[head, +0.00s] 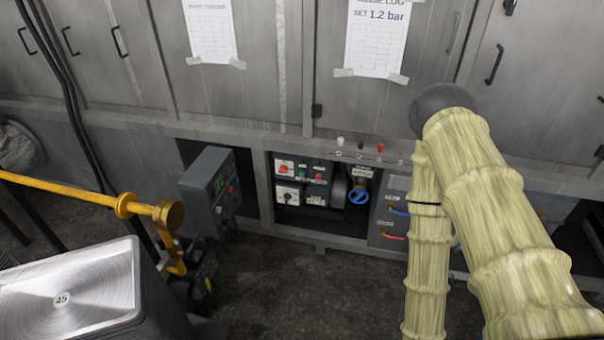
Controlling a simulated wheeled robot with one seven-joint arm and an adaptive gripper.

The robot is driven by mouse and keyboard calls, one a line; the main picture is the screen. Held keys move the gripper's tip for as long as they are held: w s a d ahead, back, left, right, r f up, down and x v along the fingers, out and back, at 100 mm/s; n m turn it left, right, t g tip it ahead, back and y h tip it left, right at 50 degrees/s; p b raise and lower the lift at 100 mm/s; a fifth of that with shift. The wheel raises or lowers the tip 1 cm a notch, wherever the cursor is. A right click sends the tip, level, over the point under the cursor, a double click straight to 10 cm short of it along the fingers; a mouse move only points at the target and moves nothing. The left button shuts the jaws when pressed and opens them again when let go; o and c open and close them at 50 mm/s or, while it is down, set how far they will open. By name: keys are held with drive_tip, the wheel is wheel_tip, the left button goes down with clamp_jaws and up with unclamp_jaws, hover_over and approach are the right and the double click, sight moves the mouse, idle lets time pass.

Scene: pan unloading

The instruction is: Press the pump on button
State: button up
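A control panel (312,168) sits in a recess under the grey cabinets, near the middle of the head view. It carries a red button (284,168) on a white plate and a small green button (304,172) to its right. Small labels sit by the buttons, but they are too small to read, so I cannot tell which is the pump on button. My arm, in a pale ribbed sleeve, rises at the right and bends down again from a dark elbow. My gripper is not in view; the arm leaves the bottom edge of the picture.
A blue valve wheel (359,195) is right of the panel. A grey box with a green display (212,192) stands out at the left. A yellow bar (90,192) and a metal-topped unit (70,290) fill the lower left. The floor (290,290) before the panel is clear.

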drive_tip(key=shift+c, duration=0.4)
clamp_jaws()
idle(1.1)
